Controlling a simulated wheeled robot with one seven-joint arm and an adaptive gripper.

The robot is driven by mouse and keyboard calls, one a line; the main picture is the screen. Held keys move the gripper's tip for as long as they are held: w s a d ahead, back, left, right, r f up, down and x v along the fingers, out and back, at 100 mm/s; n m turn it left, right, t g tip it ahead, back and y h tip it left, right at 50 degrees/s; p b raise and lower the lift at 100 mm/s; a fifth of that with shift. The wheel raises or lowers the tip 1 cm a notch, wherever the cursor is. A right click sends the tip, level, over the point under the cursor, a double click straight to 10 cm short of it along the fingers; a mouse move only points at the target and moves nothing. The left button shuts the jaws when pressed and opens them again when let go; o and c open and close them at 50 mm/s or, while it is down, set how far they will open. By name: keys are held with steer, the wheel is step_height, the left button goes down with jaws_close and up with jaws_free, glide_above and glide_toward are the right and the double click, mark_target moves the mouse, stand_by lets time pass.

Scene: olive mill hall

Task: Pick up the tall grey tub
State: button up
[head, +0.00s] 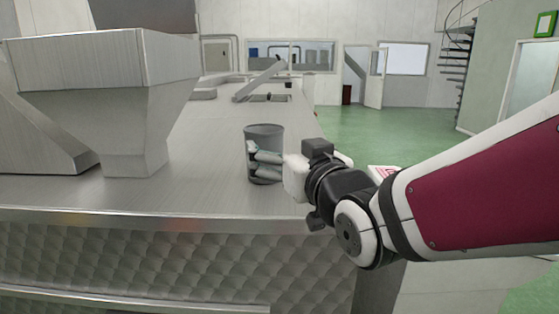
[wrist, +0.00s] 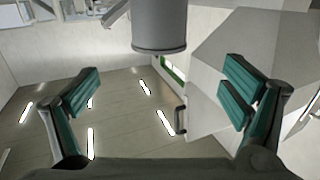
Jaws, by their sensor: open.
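The tall grey tub (head: 265,136) stands upright on the steel worktop, near its right edge, in the head view. My gripper (head: 262,153) is at the tub's right, with its pale green fingers overlapping the tub's near side in the picture. In the wrist view, which looks upside down, the tub (wrist: 158,25) shows at the top middle, between the lines of the two fingers. My gripper (wrist: 160,90) is open there, with a clear gap on each side of the tub. Neither finger seems to touch it. The tub's lower part is partly hidden by the fingers in the head view.
A large steel hopper (head: 110,85) stands on the worktop (head: 215,190) at the left. Further back lie a slanted metal chute (head: 260,80) and other steel parts. The worktop around the tub is clear. Green floor (head: 385,130) lies beyond its right edge.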

mark_target(259, 127)
steer(key=shift+p+x, duration=1)
steer(key=shift+x, duration=5.9)
steer(key=shift+r, duration=0.15)
steer(key=c, duration=2)
steer(key=shift+c, duration=0.2)
steer(key=shift+r, duration=0.1)
steer(key=s+d+r+b, duration=0.1)
steer(key=s+r, duration=0.1)
steer(key=s, duration=0.6)
steer(key=s+r+b, duration=0.1)
steer(key=s+r, duration=0.2)
steer(key=s, duration=0.5)
steer(key=shift+d, duration=0.4)
